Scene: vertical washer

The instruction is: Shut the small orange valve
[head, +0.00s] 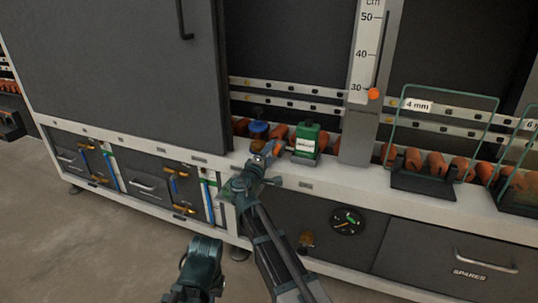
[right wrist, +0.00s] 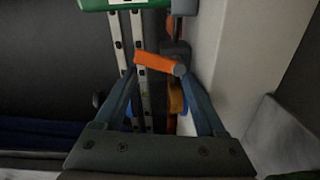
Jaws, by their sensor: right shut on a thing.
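The small orange valve handle (head: 277,148) is at the front edge of the white ledge, left of the green box. In the right wrist view the orange handle (right wrist: 155,63) lies crosswise between the two fingertips. My right gripper (head: 269,152) is shut on this handle; its fingers (right wrist: 159,70) also show in the right wrist view, one at each end of the handle. Its own arm hides part of the valve in the head view. A dark part of my left arm shows low in the head view, but no left fingers can be made out.
A green box (head: 306,140) and a blue knob (head: 259,129) stand close by. A scale with an orange marker (head: 374,94) rises to the right, beside wire-framed trays (head: 424,185). A round gauge (head: 347,222) and a spares drawer (head: 459,274) sit below. Floor is clear at left.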

